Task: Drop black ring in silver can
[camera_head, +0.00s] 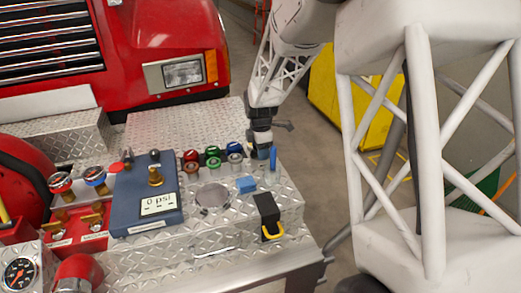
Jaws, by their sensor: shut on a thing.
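My gripper (262,152) reaches down from the upper right, low over the back right part of the diamond-plate deck. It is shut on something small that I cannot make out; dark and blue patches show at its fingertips. I cannot pick out the black ring for certain. No silver can stands out clearly. A flat round silver disc or opening (213,197) lies in the deck, left of and nearer than my gripper; I cannot tell whether it is the can.
Red (191,158), green (213,156) and blue-topped silver (235,152) knobs stand left of my gripper. A blue upright piece (273,160) is close on its right. A blue block (246,185), a black box with yellow hook (267,214) and a blue gauge box (147,200) occupy the deck.

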